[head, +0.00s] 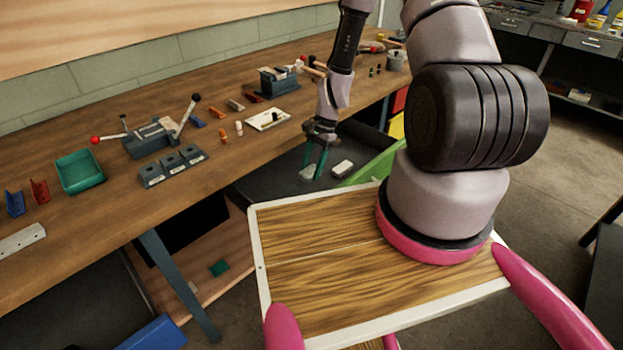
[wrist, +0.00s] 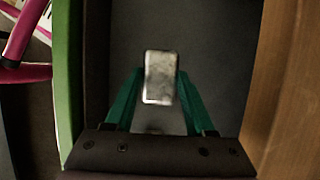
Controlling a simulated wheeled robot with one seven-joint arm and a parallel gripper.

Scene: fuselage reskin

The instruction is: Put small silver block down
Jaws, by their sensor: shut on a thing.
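My gripper (head: 313,175) points down over a dark grey surface beside a green wall, with its green fingers shut on a small silver block (head: 307,173). In the wrist view my gripper (wrist: 159,75) has this block (wrist: 160,78) between its fingertips, pale and scuffed. I cannot tell whether its underside touches the dark surface (wrist: 215,75). Another pale block (head: 343,167) with a dark side lies just right of the gripper in the head view. A dim grey patch (wrist: 160,122) shows between the fingers in the wrist view; what it is stays unclear.
The green wall (head: 374,164) bounds the dark area on the right in the head view. The wooden workbench (head: 110,225) runs along the left, with a green tray (head: 80,171), a vise (head: 150,138) and grey blocks (head: 172,167). Bare dark surface lies around the block.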

